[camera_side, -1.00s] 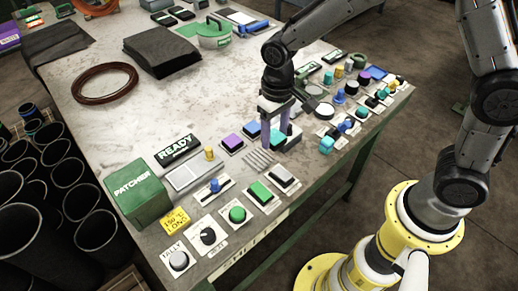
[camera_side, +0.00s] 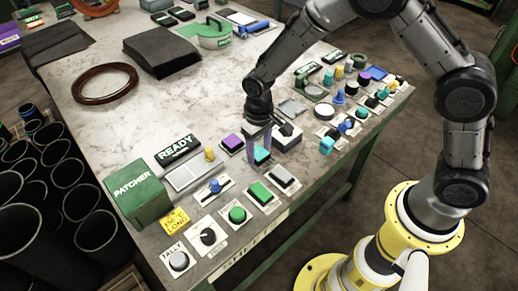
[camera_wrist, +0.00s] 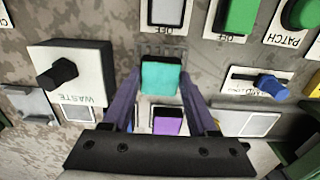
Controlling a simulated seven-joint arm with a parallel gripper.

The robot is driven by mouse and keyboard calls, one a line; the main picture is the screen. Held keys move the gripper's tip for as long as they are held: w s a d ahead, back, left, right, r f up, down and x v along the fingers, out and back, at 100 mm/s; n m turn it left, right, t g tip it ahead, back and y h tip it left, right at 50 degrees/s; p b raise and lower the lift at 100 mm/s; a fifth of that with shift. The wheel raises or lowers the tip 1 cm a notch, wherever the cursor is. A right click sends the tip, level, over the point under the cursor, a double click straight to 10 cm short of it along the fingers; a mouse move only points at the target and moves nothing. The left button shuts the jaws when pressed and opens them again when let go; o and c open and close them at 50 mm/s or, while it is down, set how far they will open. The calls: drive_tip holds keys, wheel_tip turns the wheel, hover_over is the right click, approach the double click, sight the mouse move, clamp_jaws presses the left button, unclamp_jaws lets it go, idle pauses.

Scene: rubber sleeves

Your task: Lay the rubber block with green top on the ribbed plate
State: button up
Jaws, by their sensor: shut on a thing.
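My gripper (camera_side: 262,152) is shut on the rubber block with the green, rather teal, top (camera_side: 262,155). In the wrist view this block (camera_wrist: 160,75) sits between the two purple fingers, green side showing. The ribbed plate (camera_wrist: 178,50) shows around the block's far edge, so the block is over or on it. I cannot tell whether the block touches the plate. Most of the plate is hidden by the block and fingers.
A purple-topped block (camera_side: 232,142) stands just left of my gripper. The grey waste box with a black knob (camera_wrist: 62,72) is close beside it. A green switch (camera_side: 260,191) and a grey switch (camera_side: 283,175) lie in front. Open table lies behind.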

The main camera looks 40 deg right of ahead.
drive_tip(key=shift+f, duration=0.1)
drive_tip(key=o, duration=1.4)
drive_tip(key=shift+c, duration=0.2)
wheel_tip(320, 180, up, 12)
drive_tip(key=shift+r, duration=0.2)
wheel_tip(320, 180, up, 6)
drive_tip(key=t, duration=0.1)
hover_over(259, 153)
drive_tip(key=s+d, duration=0.3)
drive_tip(key=s+d+r+t, duration=0.1)
drive_tip(key=s+d+r, duration=0.25)
drive_tip(key=s, duration=0.25)
drive_tip(key=s+d+r+t, duration=0.2)
drive_tip(key=s+d+r, duration=0.15)
drive_tip(key=s, duration=0.25)
drive_tip(key=s+d+t, duration=0.1)
drive_tip(key=s+d, duration=0.1)
drive_tip(key=s, duration=0.7)
drive_tip(key=shift+d+f+t, duration=0.2)
drive_tip(key=shift+t, duration=0.1)
